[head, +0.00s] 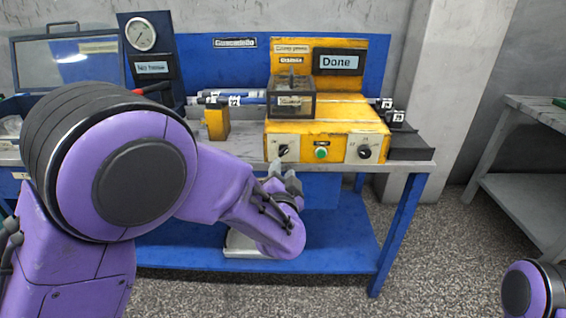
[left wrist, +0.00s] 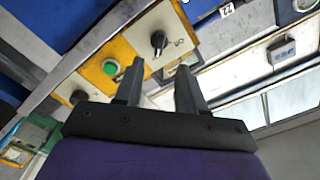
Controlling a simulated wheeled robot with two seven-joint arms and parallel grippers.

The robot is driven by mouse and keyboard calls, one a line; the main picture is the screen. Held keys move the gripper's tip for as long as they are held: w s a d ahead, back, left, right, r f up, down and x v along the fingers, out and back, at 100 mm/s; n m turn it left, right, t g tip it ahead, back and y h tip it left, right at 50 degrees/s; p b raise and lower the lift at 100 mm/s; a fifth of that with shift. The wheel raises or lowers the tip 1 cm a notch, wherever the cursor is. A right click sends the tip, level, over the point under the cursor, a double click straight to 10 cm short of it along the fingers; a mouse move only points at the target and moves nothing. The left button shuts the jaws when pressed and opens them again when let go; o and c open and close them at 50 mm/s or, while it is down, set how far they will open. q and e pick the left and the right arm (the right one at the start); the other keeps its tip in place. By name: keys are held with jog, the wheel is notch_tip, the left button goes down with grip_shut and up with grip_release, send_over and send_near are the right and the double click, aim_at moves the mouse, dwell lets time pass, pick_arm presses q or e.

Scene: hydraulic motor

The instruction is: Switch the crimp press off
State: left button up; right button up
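The yellow crimp press (head: 345,112) stands on the workbench, and its display (head: 338,62) reads "Done". Its front panel has a left dark knob (head: 283,151), a green button (head: 321,153) and a right dark knob (head: 365,152). My left gripper (head: 281,174) is just below and in front of the left knob, apart from it. In the left wrist view this knob (left wrist: 158,42) shows beyond the gap between my open, empty fingers (left wrist: 160,66), with the green button (left wrist: 110,67) to its left. My right gripper is out of view.
A pressure gauge (head: 141,34) and a "No hose" display (head: 151,67) stand left of the press. A small yellow block (head: 217,123) and labelled tubes (head: 235,97) are on the bench. The blue lower shelf (head: 335,240) is below. A grey table (head: 530,190) stands at right.

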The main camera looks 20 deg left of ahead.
aim_at(284, 154)
pick_arm(q)
jog(key=x, duration=0.8)
jog(key=shift+w+a+f, duration=0.15)
jog(key=shift+w, duration=0.1)
grip_shut()
jog(key=shift+n, duration=0.3)
jog(key=n+p, duration=0.1)
jog(key=n, duration=0.2)
jog(key=n+p, duration=0.1)
jog(key=n, duration=0.3)
jog(key=shift+n, duration=0.3)
jog(key=n, duration=0.4)
jog(key=n+b, duration=0.1)
jog(key=n, duration=0.4)
jog(key=shift+f+n, duration=0.1)
jog(key=shift+n, duration=0.2)
